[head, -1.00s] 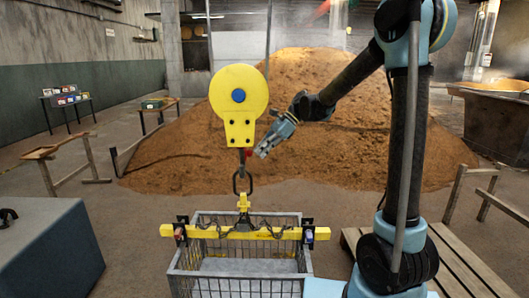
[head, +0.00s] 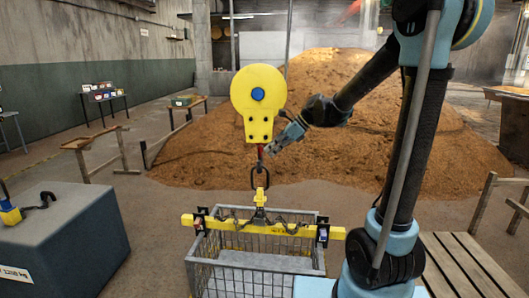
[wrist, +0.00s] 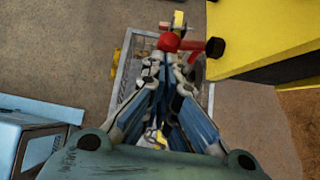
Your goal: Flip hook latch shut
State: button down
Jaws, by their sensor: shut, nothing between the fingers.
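The yellow hook block (head: 258,98) hangs at the centre of the head view, with a blue disc on its face. Its dark hook holds a ring (head: 259,178) below. The red latch (wrist: 169,42) with a black knob (wrist: 215,47) shows at the top of the wrist view. Only a little red shows in the head view. My gripper (wrist: 172,62) is shut and empty, its fingertips close to the red latch in the wrist view. I cannot tell whether they touch. In the head view my gripper (head: 269,149) is just right of the hook, below the block.
A yellow spreader bar (head: 225,221) with chains lies across a wire basket (head: 203,275) under the hook. A grey block (head: 65,240) stands at left and a wooden pallet (head: 465,262) at right. A large grain heap (head: 390,155) fills the back.

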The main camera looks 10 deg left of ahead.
jog(key=shift+s+a, duration=0.25)
jog(key=shift+a, duration=0.1)
jog(key=d+f+v, duration=0.2)
jog(key=v, duration=1.1)
jog(key=s+d+f+n+t+h, duration=0.1)
jog(key=s+d+f+n+h, duration=0.3)
jog(key=s+d+f+n, duration=0.5)
jog(key=s+d+f+n+t+h, duration=0.1)
jog(key=s+d+f+n+h, duration=0.4)
jog(key=s+d+f+n, duration=0.4)
jog(key=s+d+f, duration=0.2)
jog(key=s+d, duration=0.1)
jog(key=s, duration=0.4)
jog(key=shift+d+f, duration=0.35)
jog(key=shift+f, duration=0.05)
